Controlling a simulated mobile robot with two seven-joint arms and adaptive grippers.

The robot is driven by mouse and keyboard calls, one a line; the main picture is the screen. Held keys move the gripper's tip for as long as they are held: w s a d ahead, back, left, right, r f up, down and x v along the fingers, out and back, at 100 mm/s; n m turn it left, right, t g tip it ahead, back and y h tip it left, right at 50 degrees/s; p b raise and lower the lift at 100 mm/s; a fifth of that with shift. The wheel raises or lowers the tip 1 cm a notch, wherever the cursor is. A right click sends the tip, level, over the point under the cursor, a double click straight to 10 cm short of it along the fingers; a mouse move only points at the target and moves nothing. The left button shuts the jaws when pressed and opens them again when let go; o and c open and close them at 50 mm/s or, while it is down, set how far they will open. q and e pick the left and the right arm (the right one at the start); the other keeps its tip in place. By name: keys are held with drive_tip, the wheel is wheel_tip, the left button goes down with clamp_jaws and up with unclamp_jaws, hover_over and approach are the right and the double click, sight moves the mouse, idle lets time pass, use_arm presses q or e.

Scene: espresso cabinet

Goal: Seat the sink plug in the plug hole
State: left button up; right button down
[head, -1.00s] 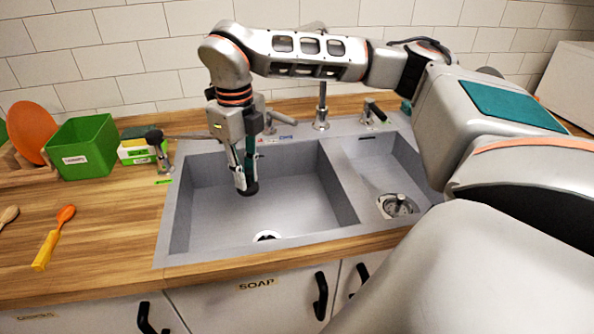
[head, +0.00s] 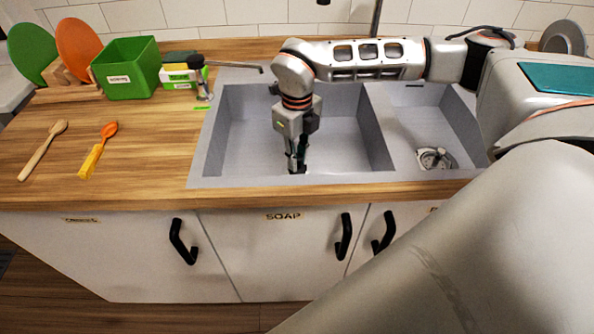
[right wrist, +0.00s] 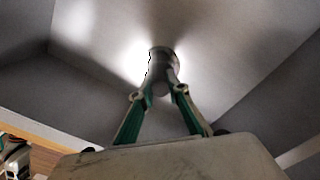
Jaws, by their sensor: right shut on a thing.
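My right gripper (head: 296,165) is shut on the dark sink plug (right wrist: 162,57), which hangs below the fingertips in the right wrist view. In the head view the gripper points down into the large left basin of the grey sink (head: 245,140), close to its front wall. The plug shows there only as a dark tip (head: 297,171). The plug hole in this basin is hidden behind the gripper and front rim. Bright patches flank the plug in the wrist view; I cannot tell whether the plug touches the hole. My left gripper is not in view.
The smaller right basin holds a metal strainer (head: 436,158). A dispenser (head: 201,80) stands at the sink's left rear corner. A green box (head: 127,68), wooden spoon (head: 42,150) and orange-and-yellow utensil (head: 98,150) are on the left counter.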

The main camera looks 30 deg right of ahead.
drive_tip(key=shift+f, duration=2.5)
drive_tip(key=shift+f, duration=0.1)
drive_tip(key=c, duration=2)
unclamp_jaws()
drive_tip(key=shift+o, duration=0.2)
wheel_tip(320, 180, up, 12)
drive_tip(key=shift+r+p, duration=0.15)
drive_tip(key=shift+p, duration=0.15)
